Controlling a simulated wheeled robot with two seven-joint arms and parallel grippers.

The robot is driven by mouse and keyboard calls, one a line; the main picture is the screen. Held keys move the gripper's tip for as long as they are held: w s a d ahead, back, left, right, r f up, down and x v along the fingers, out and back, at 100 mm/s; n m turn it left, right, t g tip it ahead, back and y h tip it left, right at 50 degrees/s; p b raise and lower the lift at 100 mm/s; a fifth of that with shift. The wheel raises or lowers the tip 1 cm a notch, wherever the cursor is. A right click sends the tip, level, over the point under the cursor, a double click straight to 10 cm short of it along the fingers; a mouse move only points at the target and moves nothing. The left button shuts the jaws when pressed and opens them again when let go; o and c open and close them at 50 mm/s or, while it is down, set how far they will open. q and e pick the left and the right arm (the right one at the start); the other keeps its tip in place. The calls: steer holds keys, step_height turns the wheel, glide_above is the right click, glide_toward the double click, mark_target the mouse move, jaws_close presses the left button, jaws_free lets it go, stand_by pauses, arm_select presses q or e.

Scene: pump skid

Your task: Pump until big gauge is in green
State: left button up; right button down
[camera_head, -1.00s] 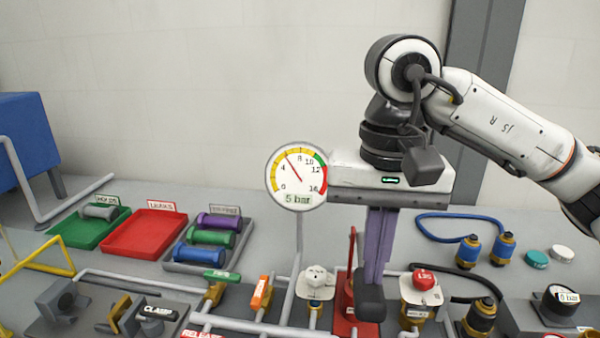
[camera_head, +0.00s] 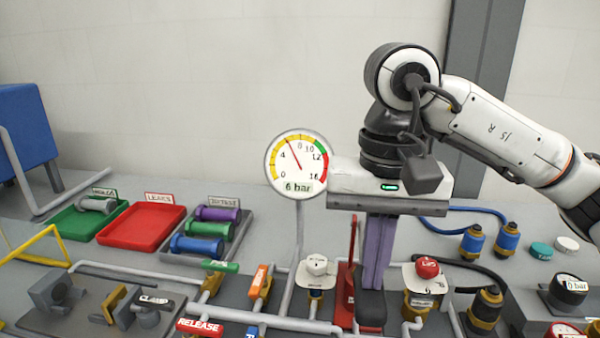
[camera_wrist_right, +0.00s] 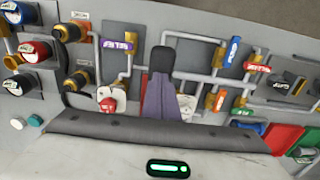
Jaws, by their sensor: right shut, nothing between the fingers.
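The big round gauge (camera_head: 297,163) stands on a thin post in the head view. Its needle is in the yellow band, left of the green band, and its display reads 6 bar. My right gripper (camera_head: 371,303) points down over the pipework, shut and empty, with purple fingers and dark tips. It also shows in the wrist view (camera_wrist_right: 162,62). A red upright lever (camera_head: 351,262) on a red base stands just left of the fingers; I cannot tell whether they touch. The fingers hide part of what lies behind them. My left gripper is not in view.
A RELEASE tag (camera_head: 199,327), a green-handled valve (camera_head: 219,266) and an orange-handled valve (camera_head: 259,281) stand to the left. A valve with a red knob (camera_head: 427,268) stands close on the right. A red tray (camera_head: 142,226) lies at the back left.

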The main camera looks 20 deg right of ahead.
mark_target(369, 294)
step_height(369, 294, down, 2)
steer(key=shift+b, duration=0.55)
steer(key=shift+f+b, duration=0.65)
steer(key=shift+f, duration=0.1)
steer(key=shift+f+b, duration=0.6)
steer(key=shift+f, duration=0.15)
steer(key=shift+r, duration=0.2)
steer(key=shift+r+p, duration=0.5)
steer(key=shift+p, duration=0.15)
step_height(369, 294, up, 7)
steer(key=p, duration=0.7)
steer(key=shift+r, duration=0.35)
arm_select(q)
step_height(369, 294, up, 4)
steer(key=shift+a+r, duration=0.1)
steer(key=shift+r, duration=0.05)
arm_select(e)
steer(key=shift+f, duration=0.1)
